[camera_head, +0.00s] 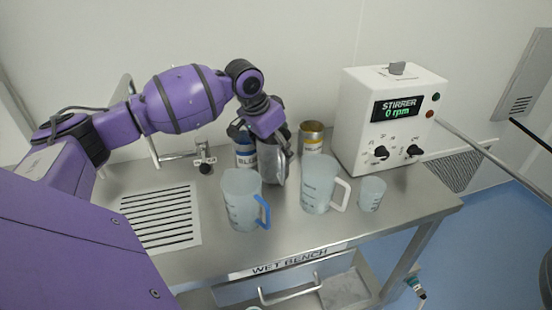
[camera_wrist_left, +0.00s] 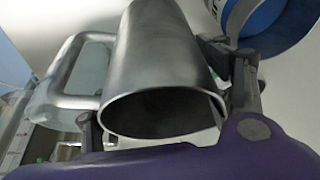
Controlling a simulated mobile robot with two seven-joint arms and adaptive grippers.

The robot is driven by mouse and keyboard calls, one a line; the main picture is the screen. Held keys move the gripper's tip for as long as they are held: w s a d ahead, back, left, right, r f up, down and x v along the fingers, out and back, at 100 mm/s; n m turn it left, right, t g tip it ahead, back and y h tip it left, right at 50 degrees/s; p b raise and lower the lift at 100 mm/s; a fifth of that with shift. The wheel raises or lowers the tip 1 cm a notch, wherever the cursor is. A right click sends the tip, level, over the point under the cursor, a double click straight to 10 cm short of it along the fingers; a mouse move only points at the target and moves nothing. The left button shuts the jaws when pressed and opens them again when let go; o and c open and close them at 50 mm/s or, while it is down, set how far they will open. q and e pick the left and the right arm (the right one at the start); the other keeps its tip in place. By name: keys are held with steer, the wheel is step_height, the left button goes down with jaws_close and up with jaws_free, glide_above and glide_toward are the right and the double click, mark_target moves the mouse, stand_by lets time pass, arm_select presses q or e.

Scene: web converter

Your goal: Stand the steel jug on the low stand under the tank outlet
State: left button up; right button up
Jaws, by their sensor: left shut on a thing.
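The steel jug (camera_head: 274,165) is at the back of the wet bench, among the other vessels. My left gripper (camera_head: 262,135) comes down on it from above and is shut on it. In the left wrist view the steel jug (camera_wrist_left: 165,60) fills the middle, its open mouth towards the camera and its handle to the left. The fingers of my left gripper (camera_wrist_left: 170,112) lie on both sides of its rim. I cannot tell whether its base touches the bench. I cannot make out the low stand or the tank outlet. My right gripper is not in view.
A blue-handled plastic jug (camera_head: 243,203), a white-handled jug (camera_head: 318,186) and a small beaker (camera_head: 371,194) stand in front and to the right. A blue-labelled container (camera_head: 243,155) and a yellow-banded tin (camera_head: 311,138) stand behind. The stirrer box (camera_head: 385,125) stands right; a drain grille (camera_head: 155,215) lies left.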

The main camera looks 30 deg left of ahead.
mark_target(276, 158)
arm_select(q)
steer(key=shift+f, duration=1.65)
steer(key=shift+f, duration=0.15)
steer(key=o, duration=1.5)
